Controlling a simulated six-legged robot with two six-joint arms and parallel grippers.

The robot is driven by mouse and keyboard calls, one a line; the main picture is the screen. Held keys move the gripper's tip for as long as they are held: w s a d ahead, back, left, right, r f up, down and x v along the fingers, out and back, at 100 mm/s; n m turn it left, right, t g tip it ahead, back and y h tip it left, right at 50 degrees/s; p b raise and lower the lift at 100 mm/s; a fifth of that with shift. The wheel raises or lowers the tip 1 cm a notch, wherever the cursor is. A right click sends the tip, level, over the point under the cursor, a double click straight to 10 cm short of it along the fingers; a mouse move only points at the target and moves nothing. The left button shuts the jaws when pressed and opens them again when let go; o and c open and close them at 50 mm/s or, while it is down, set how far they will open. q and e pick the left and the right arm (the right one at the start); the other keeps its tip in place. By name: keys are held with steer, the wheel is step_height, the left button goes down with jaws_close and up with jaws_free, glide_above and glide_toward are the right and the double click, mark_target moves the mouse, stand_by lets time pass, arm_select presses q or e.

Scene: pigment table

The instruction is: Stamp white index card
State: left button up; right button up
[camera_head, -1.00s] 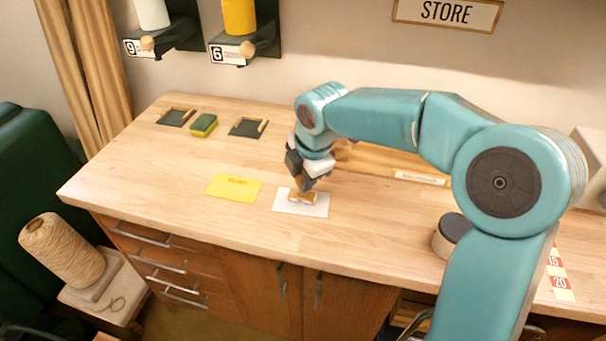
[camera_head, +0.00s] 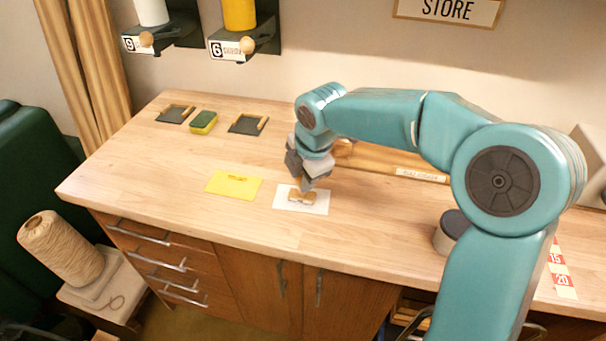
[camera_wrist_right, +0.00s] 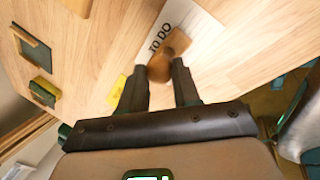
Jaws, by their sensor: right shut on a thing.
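The white index card (camera_head: 316,204) lies on the wooden table near its front edge. It also shows in the right wrist view (camera_wrist_right: 208,34), with dark letters "TO DO" on it beside the stamp. My right gripper (camera_head: 305,186) is over the card, shut on a wooden stamp (camera_wrist_right: 163,66). In the head view the stamp (camera_head: 301,197) is low over the card; whether it touches the card I cannot tell. A yellow card (camera_head: 222,188) with a dark mark lies left of the white one. My left gripper is out of view.
Two dark trays with light wooden pieces (camera_head: 174,114) (camera_head: 247,124) and a green and yellow pad (camera_head: 203,121) lie at the back left. A dark-topped round container (camera_head: 448,236) stands at right by my arm. The table left of the yellow card is clear.

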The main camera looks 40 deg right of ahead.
stand_by(0.3)
step_height(320, 180, up, 7)
steer(key=p, duration=0.6)
steer(key=shift+r, duration=0.1)
stand_by(0.8)
